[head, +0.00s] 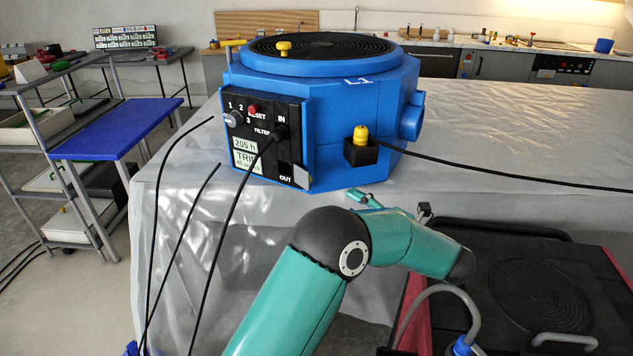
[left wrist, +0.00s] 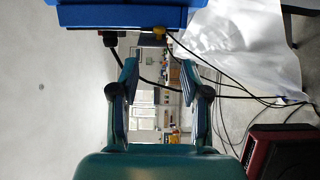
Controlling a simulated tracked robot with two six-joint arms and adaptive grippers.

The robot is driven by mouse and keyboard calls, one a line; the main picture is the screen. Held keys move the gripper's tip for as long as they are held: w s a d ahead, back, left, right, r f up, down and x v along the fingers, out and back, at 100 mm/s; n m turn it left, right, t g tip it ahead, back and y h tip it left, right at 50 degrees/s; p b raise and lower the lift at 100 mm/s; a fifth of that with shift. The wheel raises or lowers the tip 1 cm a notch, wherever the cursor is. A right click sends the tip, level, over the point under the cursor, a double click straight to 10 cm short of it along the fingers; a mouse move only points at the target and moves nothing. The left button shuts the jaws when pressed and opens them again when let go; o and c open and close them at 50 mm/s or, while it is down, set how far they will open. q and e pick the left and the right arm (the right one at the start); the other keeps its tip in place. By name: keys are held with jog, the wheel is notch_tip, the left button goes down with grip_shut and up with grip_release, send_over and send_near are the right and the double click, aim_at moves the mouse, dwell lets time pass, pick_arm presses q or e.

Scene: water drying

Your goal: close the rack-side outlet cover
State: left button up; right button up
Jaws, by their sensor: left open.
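The blue machine (head: 320,105) marked L1 stands on a plastic-covered surface. Its front panel (head: 262,130) carries a dial, a red button, and IN and OUT labels. A small grey plate (head: 300,177) sits beside the OUT label; I cannot tell whether it is the outlet cover, or open or shut. A round blue port (head: 411,122) juts from the right side. My left gripper (head: 388,203) is in front of and below the machine, partly hidden by my arm. In the left wrist view its fingers (left wrist: 160,78) are apart and empty, with the machine's blue body (left wrist: 120,14) above them. My right gripper is out of view.
A yellow-topped plug (head: 361,135) sits in a black holder on the machine, by a black cable. Loose cables (head: 228,210) hang in front of the surface. A rack (head: 45,160) and blue-topped table (head: 115,128) stand left. A red-and-black unit (head: 540,285) stands at front right.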

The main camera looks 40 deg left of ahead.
aim_at(303, 176)
pick_arm(q)
jog(key=a+p, duration=0.1)
jog(key=a, duration=0.3)
jog(key=a+p, duration=0.1)
jog(key=a, duration=0.8)
jog(key=shift+w+p, duration=0.25)
jog(key=shift+p, duration=0.15)
jog(key=shift+c, duration=0.3)
